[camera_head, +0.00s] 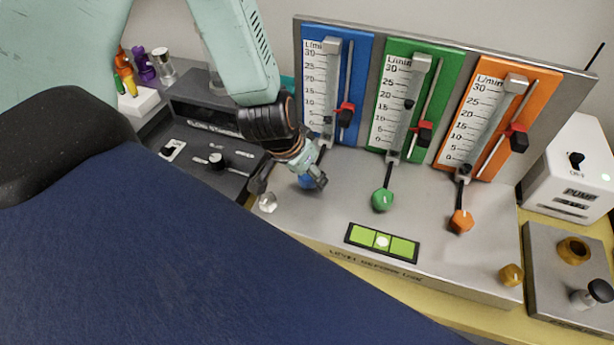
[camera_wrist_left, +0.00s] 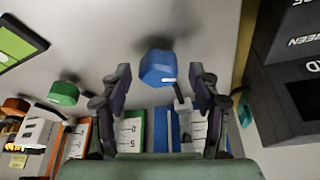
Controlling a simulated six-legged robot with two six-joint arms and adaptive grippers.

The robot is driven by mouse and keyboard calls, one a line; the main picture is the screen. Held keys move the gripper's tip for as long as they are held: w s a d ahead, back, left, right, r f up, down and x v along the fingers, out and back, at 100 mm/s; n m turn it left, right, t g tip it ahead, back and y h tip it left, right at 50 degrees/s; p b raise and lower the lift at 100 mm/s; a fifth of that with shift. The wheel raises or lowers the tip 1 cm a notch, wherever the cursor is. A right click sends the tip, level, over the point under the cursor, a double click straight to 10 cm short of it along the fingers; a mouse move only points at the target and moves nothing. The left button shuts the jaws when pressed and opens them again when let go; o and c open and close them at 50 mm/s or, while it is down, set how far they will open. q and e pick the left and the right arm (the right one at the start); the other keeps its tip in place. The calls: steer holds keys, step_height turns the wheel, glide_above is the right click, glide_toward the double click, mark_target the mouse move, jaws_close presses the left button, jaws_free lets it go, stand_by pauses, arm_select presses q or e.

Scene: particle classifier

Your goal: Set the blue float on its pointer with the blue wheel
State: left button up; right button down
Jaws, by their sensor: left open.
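The blue wheel (camera_head: 307,181) sits at the foot of the blue flow meter (camera_head: 362,42), partly hidden by my gripper. My left gripper (camera_head: 290,184) is open above it, one finger on each side. In the left wrist view the blue wheel (camera_wrist_left: 158,68) shows between the two spread fingers (camera_wrist_left: 160,82); I cannot tell whether they touch it. The blue meter's red pointer (camera_head: 346,108) is low on its rod, beside the lower scale. The blue float in the clear tube (camera_head: 327,85) is too small to make out surely. My right gripper is not in view.
The green wheel (camera_head: 382,200) and orange wheel (camera_head: 461,221) stand to the right on the same panel. A green level (camera_head: 382,242) lies in front. A dark control box (camera_head: 205,130) is at left, and a white pump (camera_head: 575,170) at right.

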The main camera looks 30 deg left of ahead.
arm_select(q)
steer(key=shift+s, duration=0.2)
steer(key=shift+w+f, duration=0.1)
steer(key=shift+w, duration=0.15)
steer(key=c, duration=0.4)
steer(key=shift+s, duration=0.1)
steer(key=c, duration=0.8)
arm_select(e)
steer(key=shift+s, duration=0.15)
